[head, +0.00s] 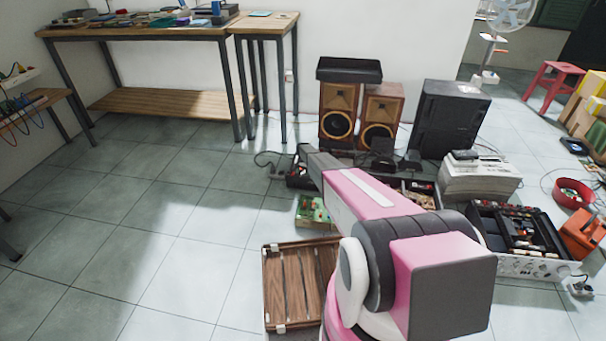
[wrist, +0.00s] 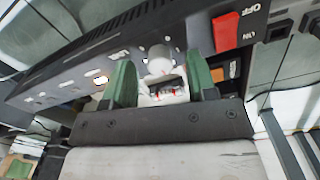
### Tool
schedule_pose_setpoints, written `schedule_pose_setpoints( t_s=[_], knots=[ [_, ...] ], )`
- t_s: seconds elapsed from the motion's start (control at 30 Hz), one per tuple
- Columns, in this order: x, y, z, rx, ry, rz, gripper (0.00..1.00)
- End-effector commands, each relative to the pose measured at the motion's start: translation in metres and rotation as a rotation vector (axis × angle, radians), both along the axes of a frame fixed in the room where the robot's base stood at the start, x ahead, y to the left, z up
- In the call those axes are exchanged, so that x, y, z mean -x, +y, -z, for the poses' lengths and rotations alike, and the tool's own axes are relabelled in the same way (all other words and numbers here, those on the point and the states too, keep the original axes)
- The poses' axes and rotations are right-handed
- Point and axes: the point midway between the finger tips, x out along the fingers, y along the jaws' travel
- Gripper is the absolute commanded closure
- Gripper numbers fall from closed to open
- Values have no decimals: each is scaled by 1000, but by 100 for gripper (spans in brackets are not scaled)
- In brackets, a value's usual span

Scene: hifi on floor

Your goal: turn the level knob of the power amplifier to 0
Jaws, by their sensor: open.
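In the wrist view the power amplifier (wrist: 75,72) is a dark case with a vented top edge, running diagonally across the picture. A round white knob (wrist: 160,57) on its front panel shows between the two green fingers of my gripper (wrist: 161,80). The gripper is open, with a visible gap on each side of the knob. I cannot read a scale or pointer on the knob. A red switch (wrist: 227,33) marked ON and OFF sits right of the right finger. In the head view my arm hides the gripper and the knob.
Two wooden speakers (head: 338,112) and a black monitor-like box (head: 450,118) stand behind my arm. A slatted wooden box (head: 292,283) lies close on the left, near a green circuit board (head: 312,212). The tiled floor at left is clear.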

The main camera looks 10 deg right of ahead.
Motion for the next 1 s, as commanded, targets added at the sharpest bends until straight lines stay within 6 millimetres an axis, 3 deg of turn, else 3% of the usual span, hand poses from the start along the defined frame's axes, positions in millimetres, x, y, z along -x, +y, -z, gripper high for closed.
schedule_pose_setpoints(
  t_s=[0.1, 0.37, 0.5, 0.53, 1.0],
  knots=[
    [-1, 0, 9, 1, -1, 0, 48],
    [0, 0, 10, 1, -1, 0, 48],
    [0, 0, 10, 1, -1, 0, 93],
    [0, 0, 10, 1, -1, 0, 98],
    [0, 0, 10, 0, 0, -89, 97]
  ],
)
